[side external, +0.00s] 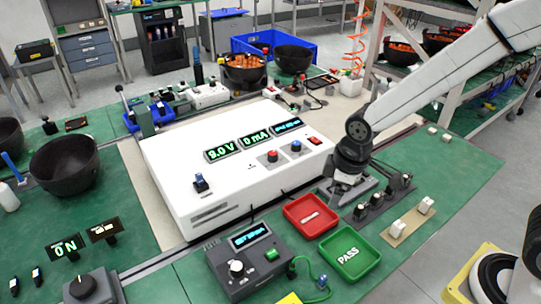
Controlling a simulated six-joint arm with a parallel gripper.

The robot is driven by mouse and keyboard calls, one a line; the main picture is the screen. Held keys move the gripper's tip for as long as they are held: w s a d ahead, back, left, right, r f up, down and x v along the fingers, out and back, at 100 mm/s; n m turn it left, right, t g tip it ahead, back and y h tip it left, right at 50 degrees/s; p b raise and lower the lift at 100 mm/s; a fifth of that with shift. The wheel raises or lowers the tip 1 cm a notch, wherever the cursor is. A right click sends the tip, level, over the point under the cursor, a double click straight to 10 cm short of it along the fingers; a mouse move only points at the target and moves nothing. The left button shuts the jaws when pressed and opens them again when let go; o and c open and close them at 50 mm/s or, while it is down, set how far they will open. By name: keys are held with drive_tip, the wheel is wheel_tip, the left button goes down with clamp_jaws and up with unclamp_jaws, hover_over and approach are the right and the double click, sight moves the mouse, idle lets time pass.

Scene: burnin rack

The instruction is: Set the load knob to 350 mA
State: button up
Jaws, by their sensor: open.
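A white bench unit (235,180) has green displays reading 9.0 V (222,149) and 0 mA (255,141), plus a small blue display (287,127). On its top are a red-capped knob (272,156) and a blue-capped knob (296,146). I cannot read their labels, so I cannot tell which is the load knob. My gripper (347,191) is open, pointing down beside the unit's right front corner. It is apart from both knobs. Its fingertips are small and partly hidden, and I see nothing held.
In front are a red tray (311,214), a green PASS tray (348,252) and a grey device (246,265) with a white knob. A row of dark sockets (383,199) lies right of my gripper. A blue-topped part (199,181) stands on the unit's left.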

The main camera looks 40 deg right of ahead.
drive_tip(key=w+a+f+n+g, duration=0.15)
drive_tip(key=w+a+n, duration=0.25)
drive_tip(key=a+n, duration=0.55)
drive_tip(key=n, duration=0.8)
hover_over(237, 267)
wheel_tip(237, 267, down, 3)
drive_tip(key=shift+s+d+f, duration=0.1)
drive_tip(key=shift+f, duration=0.1)
drive_tip(key=shift+f, duration=3.8)
clamp_jaws()
